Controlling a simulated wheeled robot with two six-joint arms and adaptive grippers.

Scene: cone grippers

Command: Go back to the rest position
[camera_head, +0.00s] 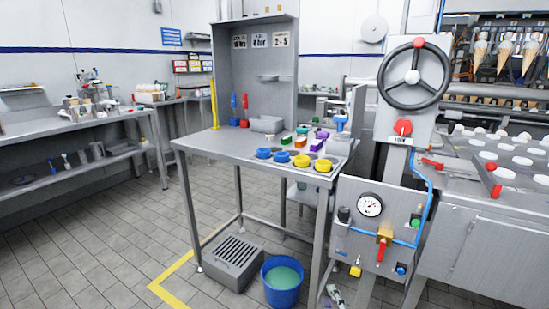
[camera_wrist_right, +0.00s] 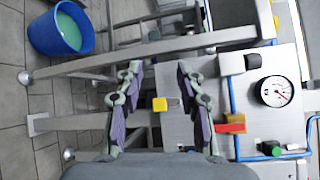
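My right gripper (camera_head: 335,296) shows at the bottom edge of the head view, low in front of the valve panel (camera_head: 345,215) and right of the blue bucket (camera_head: 283,283). In the right wrist view the right gripper (camera_wrist_right: 157,80) is open, its two fingers with purple pads wide apart. A yellow knob (camera_wrist_right: 160,104) shows between the fingers, beyond them and not held. The gripper holds nothing. My left gripper is not in either view.
The panel carries a gauge (camera_head: 369,205), a red lever (camera_head: 381,251) and blue pipes. A large handwheel (camera_head: 414,76) stands above. The steel table (camera_head: 215,145) holds blue and yellow rings. A grey grated box (camera_head: 236,257) is on the floor. Floor at the left is free.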

